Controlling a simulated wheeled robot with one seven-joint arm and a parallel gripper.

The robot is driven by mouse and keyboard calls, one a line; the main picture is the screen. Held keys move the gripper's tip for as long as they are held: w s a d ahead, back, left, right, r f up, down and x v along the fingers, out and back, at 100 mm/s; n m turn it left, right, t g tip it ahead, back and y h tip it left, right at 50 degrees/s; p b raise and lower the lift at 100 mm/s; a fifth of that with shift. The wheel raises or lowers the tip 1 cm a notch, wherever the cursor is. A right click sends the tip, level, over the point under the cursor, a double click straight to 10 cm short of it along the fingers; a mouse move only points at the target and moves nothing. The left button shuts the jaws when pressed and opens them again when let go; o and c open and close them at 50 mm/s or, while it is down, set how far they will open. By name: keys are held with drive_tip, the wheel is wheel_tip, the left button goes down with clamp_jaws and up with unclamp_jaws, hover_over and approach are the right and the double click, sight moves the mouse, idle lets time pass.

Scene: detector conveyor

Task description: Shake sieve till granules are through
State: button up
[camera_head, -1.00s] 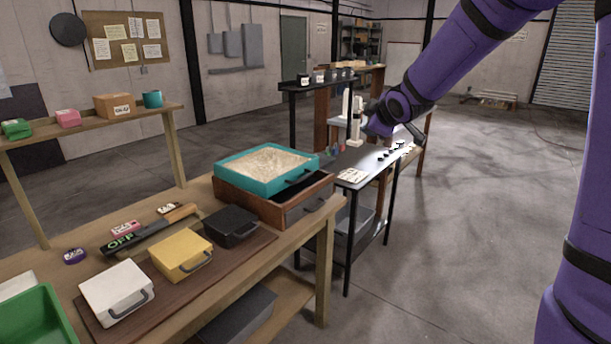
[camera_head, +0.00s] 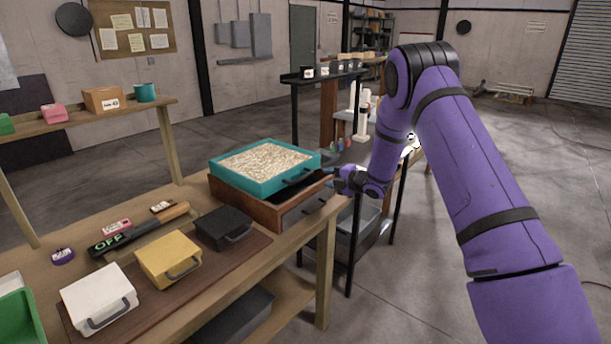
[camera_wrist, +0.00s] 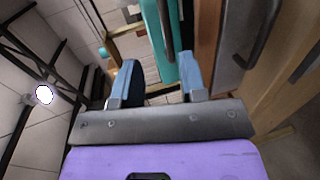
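The teal sieve (camera_head: 265,168), full of pale granules (camera_head: 264,160), sits tilted and askew on top of the brown wooden box (camera_head: 270,203) at the bench's far right corner. Its dark handle (camera_head: 298,177) faces my gripper (camera_head: 336,177), which is just to its right, apart from it as far as I can tell. In the wrist view, my gripper (camera_wrist: 158,72) is open, with its two blue fingers spread. The teal sieve wall (camera_wrist: 158,40) shows beyond and between them. Nothing is held between the fingers.
White (camera_head: 98,299), yellow (camera_head: 168,259) and black (camera_head: 222,228) lidded boxes stand on a brown board at the bench front. A detector wand reading OFF (camera_head: 125,240) lies behind them. A dark table (camera_head: 352,156) stands beyond the bench.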

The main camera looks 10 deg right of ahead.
sight(307, 176)
drive_tip(key=x, duration=1.1)
drive_tip(key=shift+a+f, duration=0.15)
drive_tip(key=shift+f, duration=0.2)
